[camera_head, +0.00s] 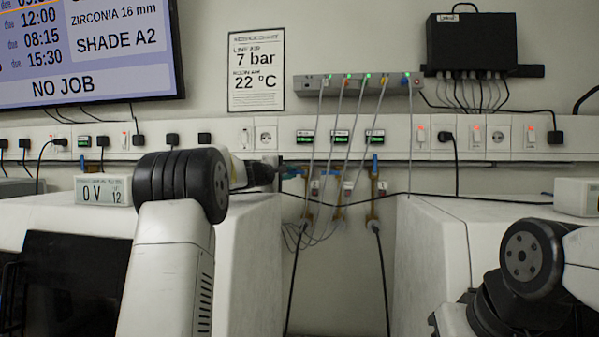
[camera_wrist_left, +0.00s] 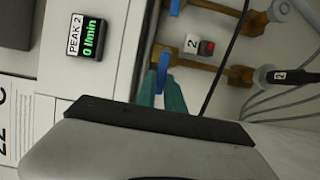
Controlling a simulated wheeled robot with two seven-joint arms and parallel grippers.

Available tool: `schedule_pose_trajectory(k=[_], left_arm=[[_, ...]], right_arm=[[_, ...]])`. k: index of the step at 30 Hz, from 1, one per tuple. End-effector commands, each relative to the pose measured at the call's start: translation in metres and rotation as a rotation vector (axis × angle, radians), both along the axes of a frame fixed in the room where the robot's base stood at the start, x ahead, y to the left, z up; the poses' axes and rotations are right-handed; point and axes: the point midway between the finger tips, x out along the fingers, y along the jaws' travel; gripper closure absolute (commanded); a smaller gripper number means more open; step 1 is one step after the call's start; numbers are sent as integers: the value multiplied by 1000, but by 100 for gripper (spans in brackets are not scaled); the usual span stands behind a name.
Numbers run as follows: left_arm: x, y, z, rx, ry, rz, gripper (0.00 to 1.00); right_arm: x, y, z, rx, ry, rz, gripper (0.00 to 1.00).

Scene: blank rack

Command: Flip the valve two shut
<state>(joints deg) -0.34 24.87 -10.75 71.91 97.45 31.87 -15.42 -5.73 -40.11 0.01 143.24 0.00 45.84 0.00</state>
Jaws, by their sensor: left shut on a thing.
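In the left wrist view, which is turned sideways, the blue handle of valve two (camera_wrist_left: 163,68) lies across its brass pipe (camera_wrist_left: 200,68). The teal fingers of my left gripper (camera_wrist_left: 163,92) are shut on this handle. A white tag marked 2 (camera_wrist_left: 192,43) sits beside the pipe. In the head view my left gripper (camera_head: 292,173) reaches in from the left at the pipes, and the valve two handle (camera_head: 329,178) shows small and sideways. The third valve's blue handle (camera_head: 375,164) points up along its pipe. My right gripper is out of view.
The PEAK 2 display (camera_wrist_left: 85,38) reads 0 l/min. Thin grey hoses (camera_head: 360,130) hang from a manifold (camera_head: 357,85) in front of the valves. White cabinets stand either side, the right one (camera_head: 435,255) close to the pipes. A narrow gap lies between them.

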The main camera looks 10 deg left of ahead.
Motion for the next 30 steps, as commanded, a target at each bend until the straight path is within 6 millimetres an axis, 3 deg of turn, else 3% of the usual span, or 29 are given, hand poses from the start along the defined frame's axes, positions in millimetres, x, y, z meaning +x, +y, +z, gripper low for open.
schedule_pose_trajectory(k=[11,12,15,25,30], left_arm=[[0,0,-2,-37,1,0,100],[0,0,-2,-37,1,0,82],[0,0,-2,-36,1,0,65],[0,0,-1,-35,0,0,65],[0,0,14,-34,-2,0,65]], right_arm=[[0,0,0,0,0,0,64],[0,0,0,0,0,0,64],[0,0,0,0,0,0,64],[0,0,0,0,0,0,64],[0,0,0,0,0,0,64]])
